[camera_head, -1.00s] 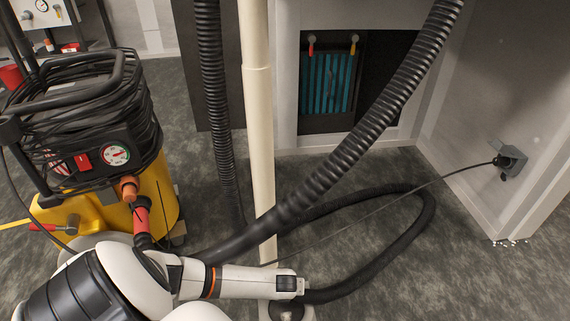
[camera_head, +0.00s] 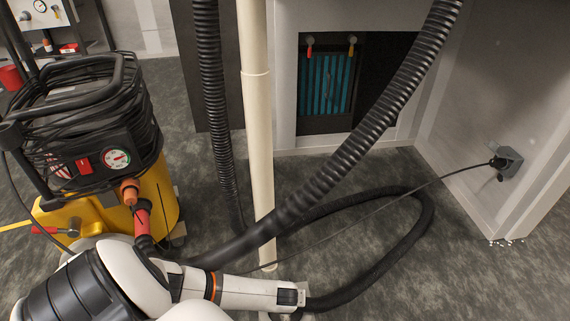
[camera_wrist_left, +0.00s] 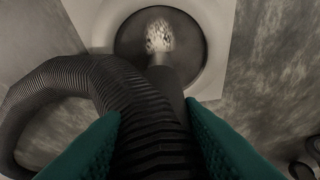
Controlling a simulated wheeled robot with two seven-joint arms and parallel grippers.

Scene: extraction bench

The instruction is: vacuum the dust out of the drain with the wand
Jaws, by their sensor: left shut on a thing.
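In the left wrist view, the green fingers of my left gripper (camera_wrist_left: 157,120) are shut around the black wand (camera_wrist_left: 172,84), with its ribbed hose curving off to the left. The wand points at the round dark drain (camera_wrist_left: 127,42) in a pale square surround. A speckled pale heap of dust (camera_wrist_left: 159,36) shows in the drain, just beyond the wand's tip. Whether the tip touches the dust, I cannot tell. In the head view my left gripper (camera_head: 299,296) is at the bottom edge, its fingers hardly visible. My right gripper is not in view.
A yellow vacuum machine (camera_head: 158,202) with coiled black cable and a gauge stands left. A cream pipe (camera_head: 257,130) and thick black hoses (camera_head: 365,125) cross the middle. A thin cable runs to a wall socket (camera_head: 507,163). Grey floor is clear at the right front.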

